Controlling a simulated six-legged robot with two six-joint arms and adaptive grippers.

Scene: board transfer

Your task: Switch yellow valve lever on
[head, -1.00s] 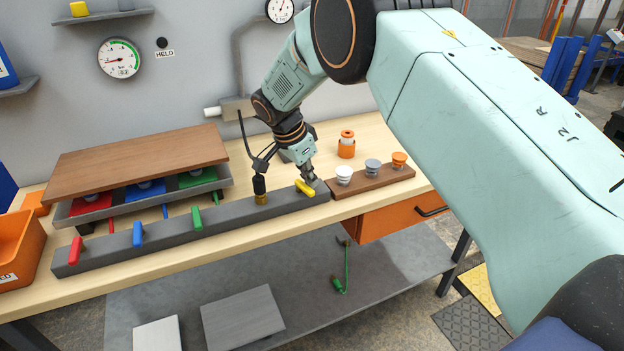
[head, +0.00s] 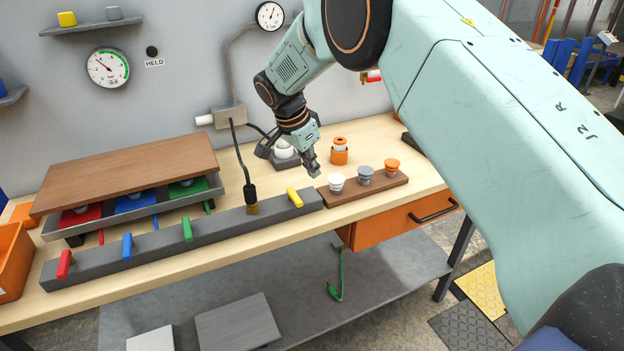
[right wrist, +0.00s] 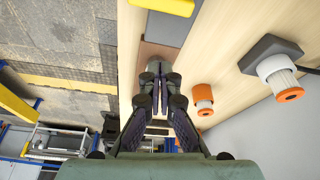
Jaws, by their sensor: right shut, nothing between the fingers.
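The yellow valve lever (head: 295,197) sits near the right end of the long grey bar (head: 215,222). It lies slanted across the bar's top. In the right wrist view the yellow lever (right wrist: 165,6) shows at the top edge. My right gripper (head: 313,170) is shut and empty. It hangs beyond the bar and to the right of the lever, apart from it. In the right wrist view its fingertips (right wrist: 160,82) are together. My left gripper is out of view.
Red (head: 64,264), blue (head: 127,246) and green (head: 187,230) levers stand further left on the bar. A dark plug with a cable (head: 250,194) stands beside the yellow lever. A brown strip (head: 350,194) with white, grey and orange knobs lies to the right.

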